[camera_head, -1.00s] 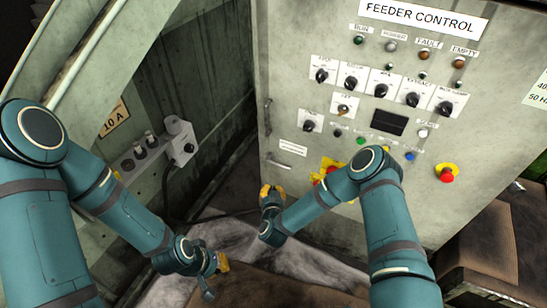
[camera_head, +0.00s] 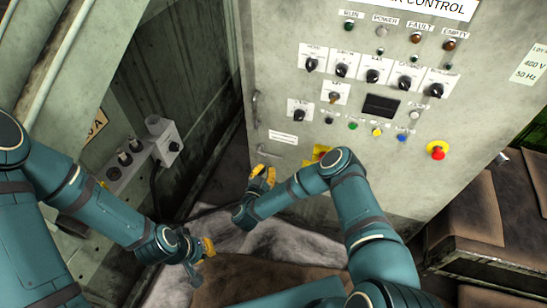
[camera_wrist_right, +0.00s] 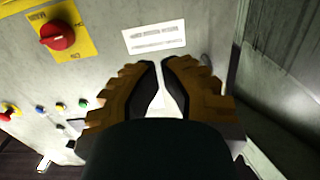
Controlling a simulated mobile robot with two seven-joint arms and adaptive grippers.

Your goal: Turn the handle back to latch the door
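The grey feeder control cabinet door (camera_head: 300,215) looks shut in the head view. Its left side carries a small horizontal pull-like handle (camera_head: 268,150) and, above it, an upright metal handle (camera_head: 254,103). My right gripper (camera_head: 263,171) points up just below the lower one, apparently apart from it. In the right wrist view, its orange-brown fingers (camera_wrist_right: 160,64) show a narrow, empty gap with cabinet face beyond. A small grey part (camera_wrist_right: 206,60) shows partly behind the right finger. My left gripper (camera_head: 207,260) hangs low, away from the door; its finger opening is unclear.
Knobs and buttons cover the panel. A red knob on a yellow plate (camera_wrist_right: 57,36) and a white label (camera_wrist_right: 155,37) lie near my right gripper. A socket box (camera_head: 165,140) is left of the door. Brown padded boxes (camera_head: 470,205) stand at right.

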